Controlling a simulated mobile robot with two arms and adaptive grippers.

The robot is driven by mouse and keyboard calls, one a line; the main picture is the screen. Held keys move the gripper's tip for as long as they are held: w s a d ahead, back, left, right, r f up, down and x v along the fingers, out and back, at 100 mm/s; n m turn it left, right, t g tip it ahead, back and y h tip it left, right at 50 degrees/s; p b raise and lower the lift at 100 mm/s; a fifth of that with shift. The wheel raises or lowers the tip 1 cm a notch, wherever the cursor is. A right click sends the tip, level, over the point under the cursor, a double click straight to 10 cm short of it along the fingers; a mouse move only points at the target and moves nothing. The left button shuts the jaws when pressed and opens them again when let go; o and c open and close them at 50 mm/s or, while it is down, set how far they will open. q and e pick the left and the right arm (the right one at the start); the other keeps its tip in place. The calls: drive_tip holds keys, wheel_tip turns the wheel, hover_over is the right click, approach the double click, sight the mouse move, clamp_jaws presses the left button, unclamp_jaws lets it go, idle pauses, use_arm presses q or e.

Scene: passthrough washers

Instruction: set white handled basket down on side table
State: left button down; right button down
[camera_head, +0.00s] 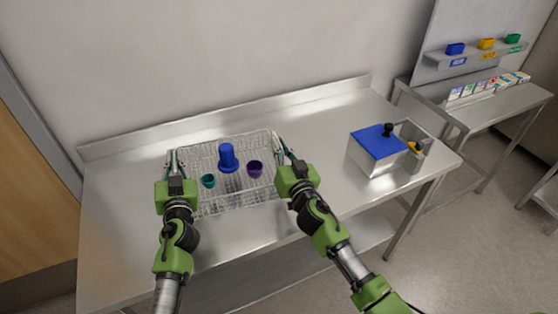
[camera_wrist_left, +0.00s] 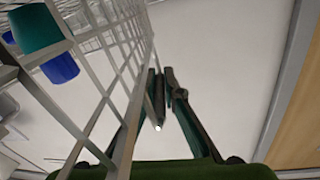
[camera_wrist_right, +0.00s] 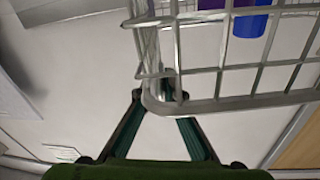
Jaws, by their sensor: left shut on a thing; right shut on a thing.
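A wire basket (camera_head: 236,196) is over the steel table along the wall, between my two grippers. It holds a blue cup-like item (camera_head: 228,158), a teal cup (camera_head: 208,181) and a purple cup (camera_head: 254,169). My left gripper (camera_head: 173,162) is shut on its left side, and my right gripper (camera_head: 284,148) is shut on its right side. The basket's wire wall shows beside the left fingers in the left wrist view (camera_wrist_left: 118,70) and its corner between the right fingers in the right wrist view (camera_wrist_right: 240,85). I cannot tell whether its underside touches the table (camera_head: 120,230).
A metal box with a blue lid (camera_head: 378,142) and a black knob stands right of the basket. Another steel table (camera_head: 500,104) at the far right carries small boxes, under a shelf (camera_head: 475,56) with coloured bins. Table is clear at the left.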

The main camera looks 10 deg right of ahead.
sight(179, 171)
drive_tip(key=shift+d+r, duration=0.1)
use_arm(q)
drive_tip(key=shift+f, duration=0.15)
use_arm(e)
drive_tip(key=shift+f, duration=0.2)
